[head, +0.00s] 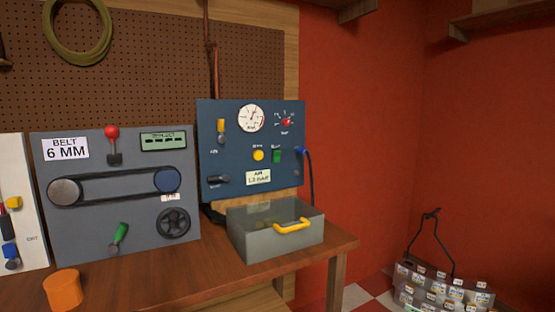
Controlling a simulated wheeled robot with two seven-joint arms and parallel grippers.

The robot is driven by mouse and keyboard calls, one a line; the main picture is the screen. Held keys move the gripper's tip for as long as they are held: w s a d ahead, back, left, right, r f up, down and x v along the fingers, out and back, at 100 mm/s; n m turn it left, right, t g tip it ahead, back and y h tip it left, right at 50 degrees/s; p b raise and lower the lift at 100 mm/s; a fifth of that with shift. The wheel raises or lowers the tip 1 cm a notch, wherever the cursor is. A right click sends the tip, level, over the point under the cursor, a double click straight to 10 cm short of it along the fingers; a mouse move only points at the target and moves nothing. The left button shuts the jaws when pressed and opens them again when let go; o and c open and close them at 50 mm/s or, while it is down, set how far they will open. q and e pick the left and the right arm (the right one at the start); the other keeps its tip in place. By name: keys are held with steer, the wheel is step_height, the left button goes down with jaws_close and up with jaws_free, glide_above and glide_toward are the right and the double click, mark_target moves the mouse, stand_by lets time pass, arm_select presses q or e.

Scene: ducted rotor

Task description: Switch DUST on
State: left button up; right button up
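A blue control panel (240,150) stands upright at the back of the wooden bench. It carries an orange-yellow lever (221,130) at upper left and a dark lever (219,180) lying sideways at lower left. It also has a yellow round button (258,155), a green switch (277,156), a red knob (286,122) and a round gauge (251,117). The small labels beside these controls are too blurred to read surely, so I cannot tell which one is DUST. Neither of my grippers is in view.
A grey box (272,244) with a yellow handle stands before the panel. A grey belt panel (84,222) and an orange cup (64,289) are to the left. A wire carrier (445,292) of labelled items stands on the floor at right. The bench front (165,285) is clear.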

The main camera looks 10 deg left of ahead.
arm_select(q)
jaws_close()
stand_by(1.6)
